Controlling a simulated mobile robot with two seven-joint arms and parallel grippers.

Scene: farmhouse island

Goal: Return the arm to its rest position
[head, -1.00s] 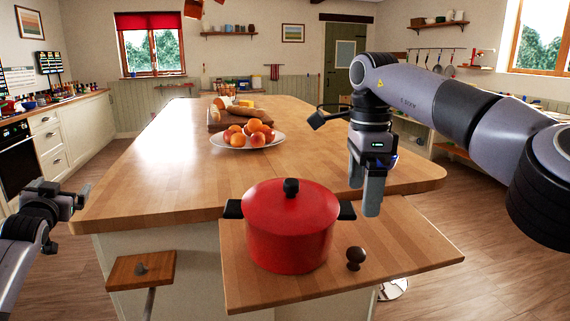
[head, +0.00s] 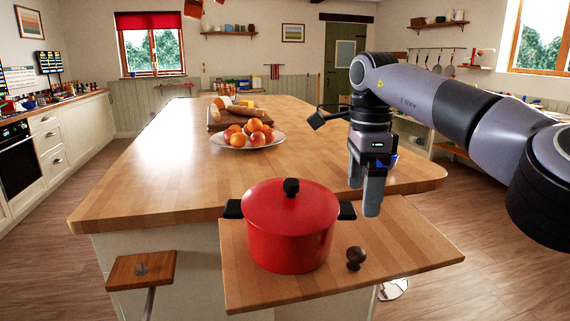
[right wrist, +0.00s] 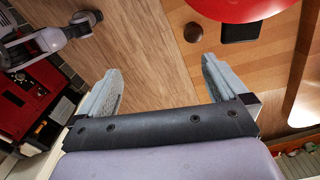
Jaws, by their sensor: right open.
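My right gripper (head: 364,192) hangs fingers down in the head view, right of the red pot and above the island's edge. In the right wrist view its two fingers (right wrist: 162,70) stand wide apart with nothing between them. The red lidded pot (head: 290,228) with dark handles stands upright on the pull-out board (head: 410,262); part of it shows at the top of the wrist view (right wrist: 240,8). The gripper is apart from the pot. My left gripper does not show in the head view. A grey part of my own body shows at upper left in the wrist view.
A dark round knob (head: 356,258) sits on the board, right of the pot. A plate of fruit (head: 248,145) and a cutting board (head: 215,125) with food are farther back on the island (head: 160,190). A small wooden-topped piece (head: 141,270) stands front left. Open floor lies right.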

